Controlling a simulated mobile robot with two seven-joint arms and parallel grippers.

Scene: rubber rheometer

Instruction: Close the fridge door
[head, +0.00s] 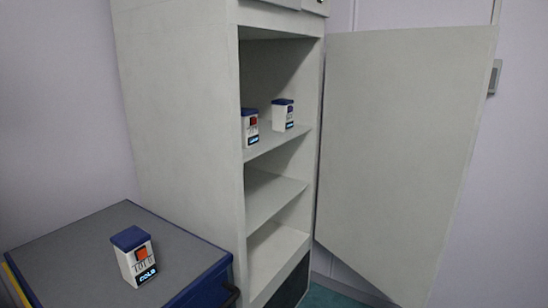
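The fridge (190,120) is a tall pale cabinet in the middle of the head view. Its door (400,150) stands wide open to the right, hinged on the cabinet's right side, and a grey handle (495,77) shows at its far right edge. The shelves inside are exposed. Two small white containers with blue lids, a left one (250,128) and a right one (283,116), stand upright on an upper shelf. Neither of my grippers is in view.
A grey-topped table or cart (70,245) with blue edges stands at the lower left, against the cabinet's side. A white container with a blue lid (135,258) stands on it. Pale walls are behind. A little greenish floor (325,296) shows below the door.

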